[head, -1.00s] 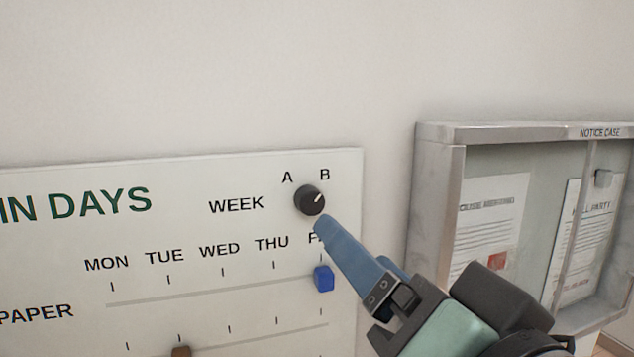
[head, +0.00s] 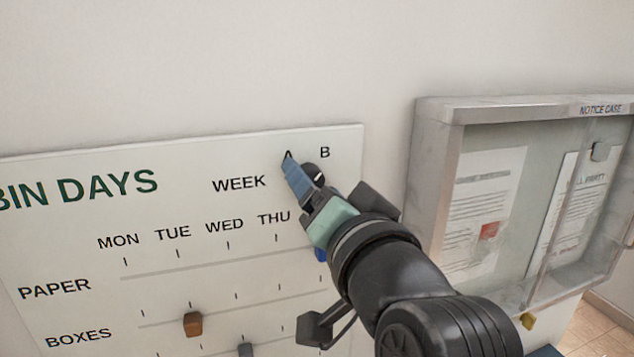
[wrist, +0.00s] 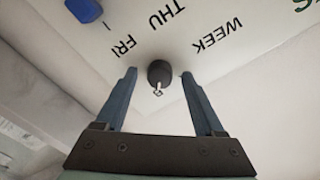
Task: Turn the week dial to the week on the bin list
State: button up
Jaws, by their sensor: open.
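The week dial (head: 314,170) is a small black knob on the white bin days board (head: 90,235), right of the word WEEK. It is partly hidden behind my gripper in the head view. In the wrist view the dial (wrist: 159,74) stands between my two blue fingers, its pale mark pointing to the bottom of the picture, away from the day names. My gripper (wrist: 159,73) is open, with a gap on each side of the dial. I cannot pick out the bin list.
A blue slider (head: 320,254) sits below the dial, partly behind my arm. A brown slider (head: 192,324) and a grey slider (head: 245,350) are lower on the board. A metal notice case (head: 432,190) with papers too small to read hangs to the right. The wall above is clear.

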grip_shut()
jog(key=shift+n, duration=0.4)
jog(key=shift+n+b, duration=4.15)
jog(key=shift+n, duration=3.25)
grip_release()
